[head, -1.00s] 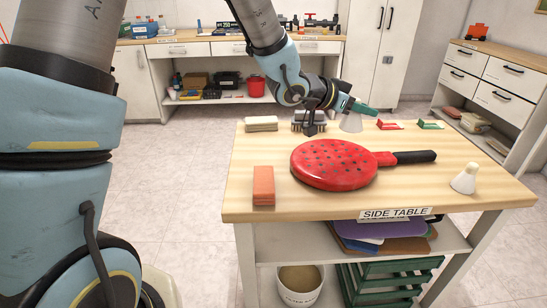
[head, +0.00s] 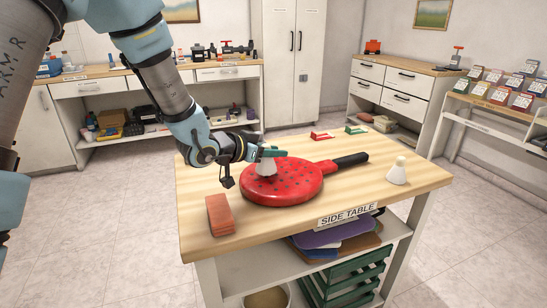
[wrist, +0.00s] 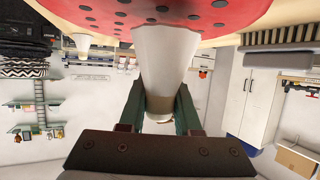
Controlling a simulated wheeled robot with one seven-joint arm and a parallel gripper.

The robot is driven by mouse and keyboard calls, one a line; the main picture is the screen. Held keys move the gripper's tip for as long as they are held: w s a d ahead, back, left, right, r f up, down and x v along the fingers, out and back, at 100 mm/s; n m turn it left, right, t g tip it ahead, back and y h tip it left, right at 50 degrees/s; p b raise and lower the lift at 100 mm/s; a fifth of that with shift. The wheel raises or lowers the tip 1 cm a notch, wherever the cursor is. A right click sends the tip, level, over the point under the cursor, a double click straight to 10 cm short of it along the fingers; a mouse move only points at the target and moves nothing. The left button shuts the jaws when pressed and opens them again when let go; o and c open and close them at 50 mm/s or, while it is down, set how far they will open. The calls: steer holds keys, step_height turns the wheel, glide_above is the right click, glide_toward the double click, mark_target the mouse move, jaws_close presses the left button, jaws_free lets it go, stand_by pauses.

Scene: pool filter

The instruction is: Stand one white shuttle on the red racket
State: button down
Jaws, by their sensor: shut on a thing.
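My gripper (head: 272,153) is shut on a white shuttle (head: 265,168) at the left part of the red racket (head: 290,190). The shuttle is upright, wide end down. In the wrist view, my gripper (wrist: 160,105) has its green fingers on either side of the shuttle (wrist: 165,48), and the wide end overlaps the red racket face (wrist: 215,12). I cannot tell whether it touches the racket. The racket lies flat on the side table, its black handle pointing back right. A second white shuttle (head: 397,172) stands on the table, right of the racket.
An orange-red block (head: 220,214) stands at the table's (head: 330,200) front left. A red item (head: 321,136) and a green item (head: 355,130) lie at the back edge. My arm covers the table's back left. The front right of the table is clear.

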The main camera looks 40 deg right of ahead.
steer(key=shift+f, duration=0.85)
steer(key=shift+f, duration=0.1)
steer(key=c, duration=0.6)
jaws_free()
steer(key=shift+r, duration=0.2)
steer(key=v, duration=1.1)
steer(key=shift+a+b, duration=0.35)
steer(key=shift+a, duration=0.1)
